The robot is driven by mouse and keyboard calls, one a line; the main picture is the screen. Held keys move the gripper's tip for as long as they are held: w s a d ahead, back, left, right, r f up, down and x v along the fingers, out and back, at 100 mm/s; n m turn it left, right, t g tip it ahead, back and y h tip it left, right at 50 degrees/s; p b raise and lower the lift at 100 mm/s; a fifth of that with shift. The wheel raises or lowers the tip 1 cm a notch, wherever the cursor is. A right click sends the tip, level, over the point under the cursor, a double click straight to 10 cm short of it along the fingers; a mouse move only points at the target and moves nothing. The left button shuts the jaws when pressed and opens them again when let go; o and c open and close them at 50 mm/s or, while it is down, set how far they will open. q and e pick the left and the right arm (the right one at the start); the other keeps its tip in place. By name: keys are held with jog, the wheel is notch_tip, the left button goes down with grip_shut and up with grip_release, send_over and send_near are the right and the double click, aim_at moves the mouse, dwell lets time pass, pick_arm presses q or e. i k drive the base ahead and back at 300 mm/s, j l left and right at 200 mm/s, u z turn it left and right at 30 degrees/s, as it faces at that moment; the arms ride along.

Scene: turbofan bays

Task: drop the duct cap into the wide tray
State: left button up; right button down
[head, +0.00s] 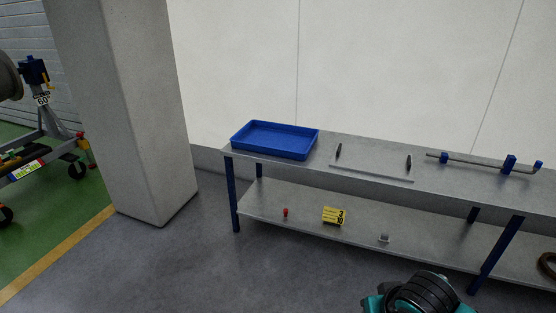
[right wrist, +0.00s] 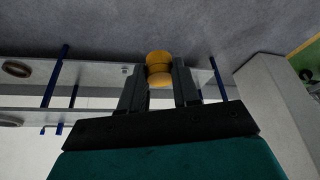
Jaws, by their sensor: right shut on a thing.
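The duct cap (right wrist: 158,68), a yellow-orange round piece with a narrower waist, is held between the fingers of my right gripper (right wrist: 159,82) in the right wrist view. That gripper is shut on it, clear of the bench. The wide tray (head: 268,152) is blue, shallow and rectangular, and looks empty. It sits on the left end of the bench top in the head view. The cap and the right gripper's fingers do not show in the head view; only a teal and black part of my arm shows at the bottom. My left gripper is in neither view.
The grey bench (head: 225,150) has blue legs and a lower shelf with a yellow sign (head: 334,215), a small red item (head: 285,212) and a grey block (head: 384,238). A bar with blue clamps (head: 485,166) lies on top. A pillar (head: 140,110) stands left; floor in front is clear.

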aim_at(279, 141)
jog(key=i+j, duration=0.25)
jog(key=i, duration=0.9)
jog(key=i+j+u, duration=0.1)
jog(key=i, duration=1.05)
jog(key=i+j, duration=0.25)
jog(key=i, duration=0.85)
